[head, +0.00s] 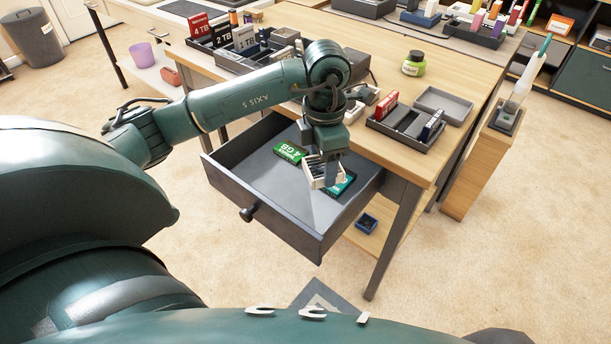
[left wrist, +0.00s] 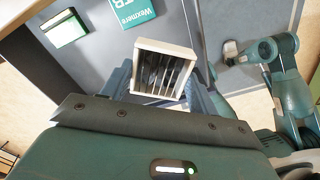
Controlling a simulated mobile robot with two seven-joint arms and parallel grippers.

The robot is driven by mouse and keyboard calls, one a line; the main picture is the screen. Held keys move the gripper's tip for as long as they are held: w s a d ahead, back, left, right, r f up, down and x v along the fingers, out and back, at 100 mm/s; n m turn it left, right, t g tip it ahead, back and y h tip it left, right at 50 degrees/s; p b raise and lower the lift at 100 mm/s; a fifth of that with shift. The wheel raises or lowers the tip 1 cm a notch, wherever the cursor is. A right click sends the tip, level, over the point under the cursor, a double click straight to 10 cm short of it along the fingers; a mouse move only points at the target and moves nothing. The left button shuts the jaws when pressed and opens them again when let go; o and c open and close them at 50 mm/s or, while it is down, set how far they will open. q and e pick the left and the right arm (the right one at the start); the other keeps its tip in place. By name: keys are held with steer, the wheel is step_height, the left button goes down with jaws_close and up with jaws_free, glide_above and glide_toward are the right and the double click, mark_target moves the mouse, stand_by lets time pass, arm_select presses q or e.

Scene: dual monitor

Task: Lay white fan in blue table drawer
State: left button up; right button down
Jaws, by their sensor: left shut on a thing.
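The white fan (head: 313,172) is a small white square frame with dark slats. My left gripper (head: 326,178) is shut on it and points down over the open drawer (head: 237,175). In the left wrist view the fan (left wrist: 142,43) sits between my two fingers, with its slatted face showing. The drawer is dark grey-blue and pulled out from under the wooden table. I cannot tell whether the fan touches the drawer floor.
In the drawer lie a green 4 GB box (head: 289,152) and a teal box (head: 345,183), close to the fan. The drawer's left and front floor is bare. On the table (head: 425,155) above stand a grey tray (head: 408,142) and a green-labelled jar (head: 414,64).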

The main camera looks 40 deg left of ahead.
mark_target(313, 162)
arm_select(q)
steer(key=n, duration=0.2)
steer(key=a+f+n, duration=0.1)
steer(key=n, duration=0.1)
steer(key=f+n, duration=0.1)
steer(key=n, duration=0.1)
steer(key=shift+s+a+b, duration=0.2)
steer(key=shift+a+b, duration=0.15)
steer(key=shift+a, duration=0.05)
steer(key=shift+f+n, duration=0.3)
step_height(313, 162, down, 6)
steer(key=shift+a+r+b, duration=0.1)
steer(key=shift+r+b, duration=0.15)
steer(key=shift+b, duration=0.4)
steer(key=shift+f, duration=0.55)
steer(key=shift+f+b, duration=0.4)
steer(key=shift+f, duration=1.05)
arm_select(e)
steer(key=f, duration=0.1)
steer(key=a+f+n, duration=0.1)
steer(key=f, duration=0.1)
steer(key=shift+w+a, duration=0.1)
steer(key=shift+w, duration=0.1)
steer(key=shift+f, duration=0.1)
arm_select(q)
steer(key=shift+f, duration=0.2)
steer(key=o, duration=1)
arm_select(e)
steer(key=shift+w+g, duration=0.1)
steer(key=shift+g, duration=0.2)
